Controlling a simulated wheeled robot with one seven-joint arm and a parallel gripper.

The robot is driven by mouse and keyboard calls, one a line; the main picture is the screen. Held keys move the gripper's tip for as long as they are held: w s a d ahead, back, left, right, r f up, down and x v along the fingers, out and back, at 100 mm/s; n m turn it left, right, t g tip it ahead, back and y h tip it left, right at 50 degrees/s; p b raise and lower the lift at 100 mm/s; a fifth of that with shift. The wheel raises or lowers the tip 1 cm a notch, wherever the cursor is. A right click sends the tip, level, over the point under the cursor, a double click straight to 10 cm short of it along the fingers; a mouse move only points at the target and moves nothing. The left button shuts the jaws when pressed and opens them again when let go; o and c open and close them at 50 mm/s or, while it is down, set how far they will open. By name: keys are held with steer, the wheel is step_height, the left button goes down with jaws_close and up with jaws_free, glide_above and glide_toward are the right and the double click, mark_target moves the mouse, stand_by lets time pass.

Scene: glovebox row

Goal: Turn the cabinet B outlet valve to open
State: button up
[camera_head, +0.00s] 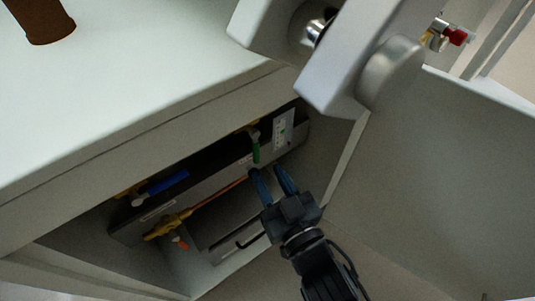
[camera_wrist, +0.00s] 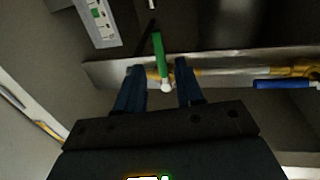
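A valve with a green lever handle (camera_head: 256,151) sits at the right end of the pipework inside the open cabinet. In the wrist view the green handle (camera_wrist: 160,52) points up and slightly left, its lower end at a pale round pivot. My gripper (camera_head: 267,170) is open, its two blue fingers apart just below the green handle. In the wrist view the gripper (camera_wrist: 160,76) has the handle's lower end showing between its fingertips; contact cannot be told. A blue-handled valve (camera_head: 163,187) is farther left. I cannot read which valve is the outlet.
A metal rail (camera_head: 205,182) and brass fitting (camera_head: 168,226) run across the cabinet. A label plate (camera_head: 284,130) is right of the green handle. The open door panel (camera_head: 440,180) stands at the right. A brown bottle (camera_head: 40,20) is on the white top above.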

mark_target(257, 156)
steer(key=b+x, duration=0.1)
steer(key=x, duration=0.6)
steer(key=shift+w, duration=0.25)
jaws_close()
stand_by(0.3)
